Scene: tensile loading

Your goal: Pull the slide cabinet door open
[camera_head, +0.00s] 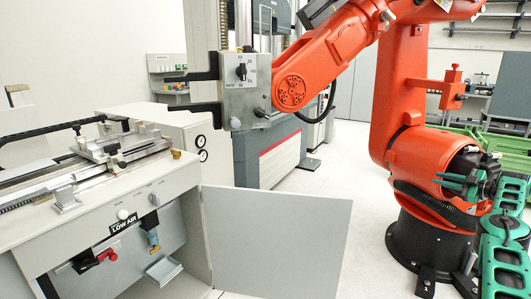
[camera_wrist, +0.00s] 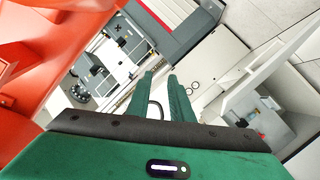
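The slide cabinet (camera_head: 35,250) is a pale grey cabinet at the left of the head view, with a slide rail (camera_head: 65,203) on top. Its door (camera_head: 277,240) is a flat grey panel standing swung out from the cabinet's right edge, so part of the inside shows. My green gripper (camera_head: 456,185) is at the right of the head view, well apart from the door, in front of the orange robot's base. In the wrist view my gripper (camera_wrist: 164,78) has its two green fingers parted, with nothing visibly held. A dark loop shows between them; I cannot tell what it belongs to.
A large orange robot arm (camera_head: 405,160) stands on a black base in the middle right, reaching left with a grey two-pronged tool (camera_head: 243,85). A white box with round dials (camera_head: 188,140) and a testing machine (camera_head: 280,150) stand behind. Pale floor (camera_head: 365,215) is open right of the door.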

